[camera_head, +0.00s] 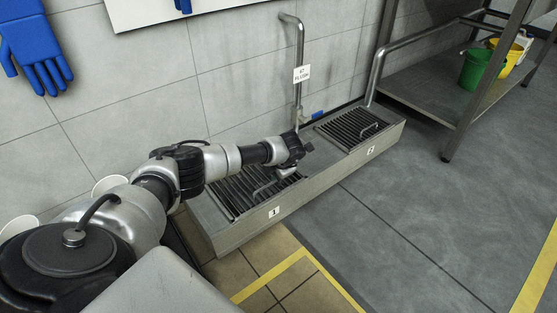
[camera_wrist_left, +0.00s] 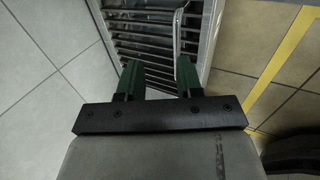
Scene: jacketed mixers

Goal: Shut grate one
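Grate one (camera_head: 236,196) is a dark slatted grate in the near half of a long steel floor trough, above the label "1" (camera_head: 274,211). It looks roughly flat; I cannot tell whether it sits fully down. Its bar handle (camera_head: 263,189) shows beside my left gripper (camera_head: 297,171), which is above the grate's right part. In the left wrist view, the gripper (camera_wrist_left: 160,76) has two green-dark fingers standing apart with nothing between them. The slats (camera_wrist_left: 145,38) and the pale handle (camera_wrist_left: 177,28) lie ahead of the fingertips. My right gripper is not in view.
Grate two (camera_head: 350,127) lies in the trough's far half, marked "2". A bent pipe (camera_head: 299,65) with a flush sign rises behind the trough. A steel rack (camera_head: 455,125) with green (camera_head: 474,70) and yellow buckets stands right. Floor at front right is clear.

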